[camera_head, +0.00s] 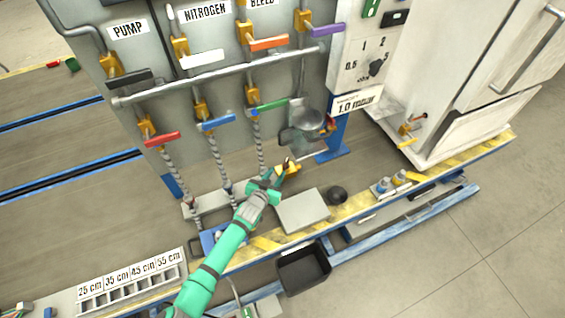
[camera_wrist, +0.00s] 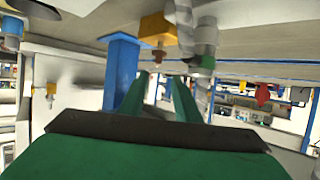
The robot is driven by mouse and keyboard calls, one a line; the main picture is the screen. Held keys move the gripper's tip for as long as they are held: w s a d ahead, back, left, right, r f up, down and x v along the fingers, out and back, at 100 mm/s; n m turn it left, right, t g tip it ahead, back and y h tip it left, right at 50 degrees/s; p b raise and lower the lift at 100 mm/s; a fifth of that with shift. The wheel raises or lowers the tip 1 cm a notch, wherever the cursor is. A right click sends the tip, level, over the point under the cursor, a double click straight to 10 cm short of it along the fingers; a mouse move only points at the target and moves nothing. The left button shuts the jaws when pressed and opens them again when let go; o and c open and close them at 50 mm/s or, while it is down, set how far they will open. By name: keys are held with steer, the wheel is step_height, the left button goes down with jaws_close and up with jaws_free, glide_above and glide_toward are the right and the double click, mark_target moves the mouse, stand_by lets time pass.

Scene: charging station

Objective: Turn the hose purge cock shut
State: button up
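A small yellow valve with a short dark handle (camera_head: 289,167), which looks like the purge cock, sits low in front of the panel near the hose ends. My green gripper (camera_head: 277,177) reaches toward it from the lower left, with the fingertips close to it. Contact cannot be told. In the wrist view, a yellow valve body with a brass stem (camera_wrist: 157,30) shows above and beyond the fingertips. My two green fingers (camera_wrist: 160,92) stand apart with a gap between them, and nothing shows gripped. The handle's exact angle is too small to tell.
Panel valves have black, white, orange, purple, red, blue and green (camera_head: 272,104) handles. A grey pitcher-like vessel (camera_head: 306,122) stands behind the gripper, near a blue post (camera_head: 332,139).

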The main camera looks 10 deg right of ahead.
mark_target(286, 162)
steer(key=shift+d+x, duration=0.15)
steer(key=shift+x, duration=2.1)
steer(key=shift+d+x, duration=0.15)
steer(key=shift+x, duration=2.05)
steer(key=shift+s, duration=0.15)
steer(key=shift+c, duration=0.6)
jaws_close()
